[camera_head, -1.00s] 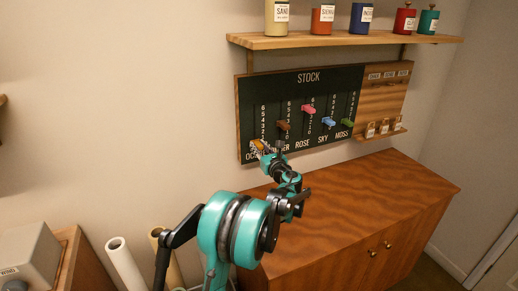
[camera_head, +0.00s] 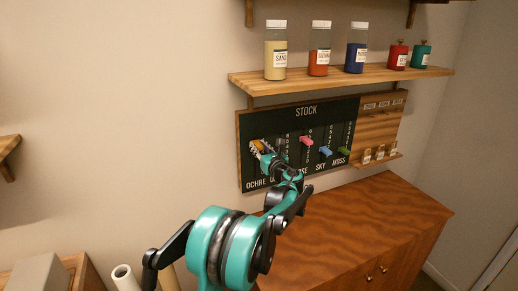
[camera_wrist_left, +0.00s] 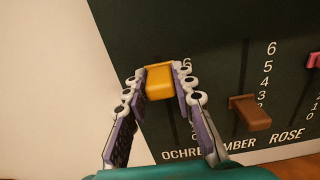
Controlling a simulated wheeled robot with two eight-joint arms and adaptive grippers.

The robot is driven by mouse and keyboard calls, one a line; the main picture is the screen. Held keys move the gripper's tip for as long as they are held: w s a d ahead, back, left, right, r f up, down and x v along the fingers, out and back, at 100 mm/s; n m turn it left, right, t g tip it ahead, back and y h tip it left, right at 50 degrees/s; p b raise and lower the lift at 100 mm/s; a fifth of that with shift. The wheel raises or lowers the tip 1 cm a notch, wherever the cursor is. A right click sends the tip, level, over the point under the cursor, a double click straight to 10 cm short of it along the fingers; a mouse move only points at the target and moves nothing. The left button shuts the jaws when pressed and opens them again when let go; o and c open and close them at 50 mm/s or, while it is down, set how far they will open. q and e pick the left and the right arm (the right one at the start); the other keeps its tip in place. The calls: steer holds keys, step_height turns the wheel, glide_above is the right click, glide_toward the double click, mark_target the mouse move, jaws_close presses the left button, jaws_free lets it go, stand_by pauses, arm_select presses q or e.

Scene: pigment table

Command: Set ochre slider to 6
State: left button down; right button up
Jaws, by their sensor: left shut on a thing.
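The ochre slider (camera_wrist_left: 160,82) is a yellow-orange knob on the dark STOCK board (camera_head: 306,110), above the OCHRE label. My left gripper (camera_wrist_left: 162,78) is shut on it, with one finger on each side. In the left wrist view, the knob is high on its scale, with a 6 just beside its upper right; the right finger hides most lower ochre numbers. In the head view, the slider shows partly at my left gripper (camera_head: 259,149). The right gripper is not in view.
The brown umber slider (camera_wrist_left: 250,112) sits lower, right of my fingers. Pink rose (camera_head: 307,140), blue sky (camera_head: 325,151) and green moss (camera_head: 343,150) sliders are farther right. A shelf (camera_head: 340,80) with jars is above the board; a wooden cabinet (camera_head: 370,230) stands below.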

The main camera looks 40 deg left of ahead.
arm_select(q)
steer(key=shift+r, duration=0.25)
steer(key=c, duration=1.2)
jaws_free()
steer(key=shift+d, duration=0.15)
steer(key=v, duration=1.1)
steer(key=shift+s+d, duration=0.25)
